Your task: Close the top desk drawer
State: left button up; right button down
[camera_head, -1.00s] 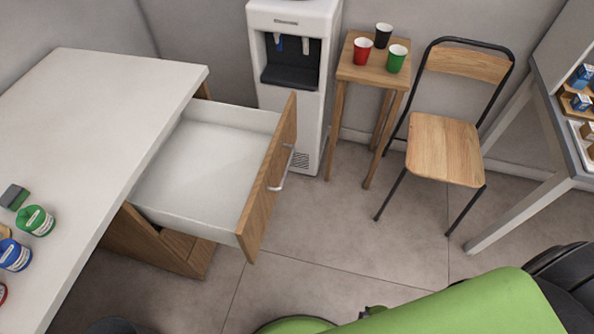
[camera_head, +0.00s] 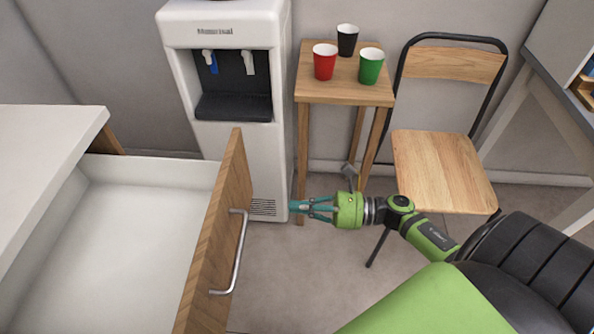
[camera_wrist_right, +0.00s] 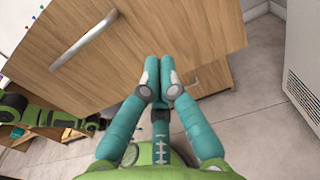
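The top desk drawer (camera_head: 130,230) stands open, pulled out from the white-topped desk (camera_head: 45,150). Its inside is white and looks empty in the part that shows. Its wooden front (camera_head: 215,225) carries a metal handle (camera_head: 232,255), which also shows in the right wrist view (camera_wrist_right: 83,38). My right gripper (camera_head: 293,207) is to the right of the drawer front, apart from it in the head view, fingers pointing toward it. In the wrist view its teal fingers (camera_wrist_right: 158,68) are together, with nothing between them.
A white water dispenser (camera_head: 232,160) stands behind the drawer front. A small wooden table (camera_head: 345,92) with red, black and green cups and a wooden chair (camera_head: 440,170) stand to its right. Floor (camera_head: 290,280) is clear between the drawer front and my arm.

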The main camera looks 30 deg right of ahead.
aim_at(239, 202)
jog(key=p+x, duration=0.2)
jog(key=x, duration=0.8)
jog(key=shift+w+d+r, duration=0.1)
jog(key=shift+w+a, duration=0.3)
jog(key=shift+a, duration=0.1)
pick_arm(q)
jog(key=shift+g, duration=0.8)
jog(key=s, duration=0.5)
jog(key=shift+s+a+r, duration=0.15)
jog(key=shift+s+r, duration=0.25)
jog(key=shift+s, duration=0.1)
pick_arm(e)
jog(key=shift+a, duration=0.1)
